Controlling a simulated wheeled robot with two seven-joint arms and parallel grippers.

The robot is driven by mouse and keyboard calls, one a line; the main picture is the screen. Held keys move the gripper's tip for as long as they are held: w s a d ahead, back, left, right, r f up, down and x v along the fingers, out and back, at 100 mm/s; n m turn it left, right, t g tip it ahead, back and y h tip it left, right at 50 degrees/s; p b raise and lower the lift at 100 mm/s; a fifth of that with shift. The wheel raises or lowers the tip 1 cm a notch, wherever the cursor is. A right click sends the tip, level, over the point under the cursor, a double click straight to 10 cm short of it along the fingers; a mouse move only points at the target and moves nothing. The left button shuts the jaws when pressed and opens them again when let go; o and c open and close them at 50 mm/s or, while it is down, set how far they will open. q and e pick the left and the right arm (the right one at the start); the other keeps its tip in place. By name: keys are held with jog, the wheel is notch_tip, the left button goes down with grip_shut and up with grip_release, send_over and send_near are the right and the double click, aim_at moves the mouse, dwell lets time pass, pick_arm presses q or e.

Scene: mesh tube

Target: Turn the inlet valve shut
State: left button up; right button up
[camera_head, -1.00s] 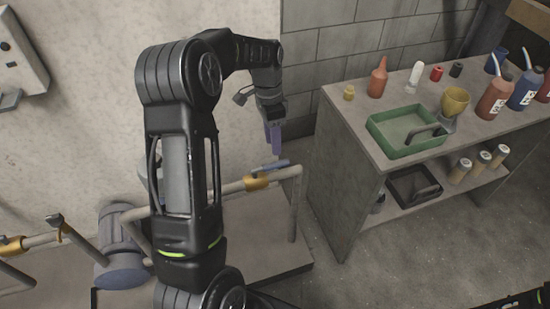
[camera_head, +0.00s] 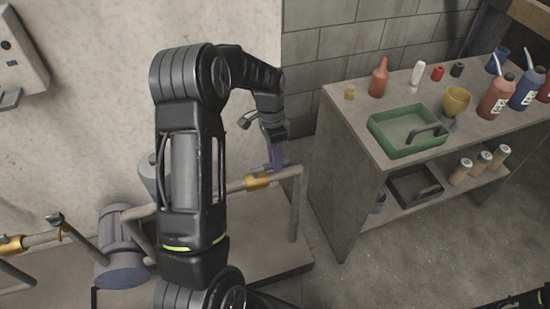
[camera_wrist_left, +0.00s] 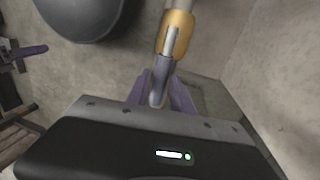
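A brass valve (camera_head: 257,181) sits on the pipe near its right-hand bend. It also shows in the wrist view (camera_wrist_left: 176,35). Its blue-grey lever (camera_wrist_left: 162,80) runs from the brass body down between the purple fingers of my left gripper (camera_wrist_left: 163,95). The fingers stand on either side of the lever, with a small gap apparent, and look open around it. In the head view my left gripper (camera_head: 277,160) points down at the valve and hides most of the lever. I cannot tell whether a finger touches it. My right gripper is not in view.
A grey pump-like body (camera_head: 120,245) stands on the left, near another brass fitting (camera_head: 12,245). A workbench (camera_head: 345,150) with a green tray (camera_head: 380,135) and several bottles stands to the right. The wall is close behind the pipe.

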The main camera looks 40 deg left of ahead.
pick_arm(q)
grip_shut()
dwell(1.0)
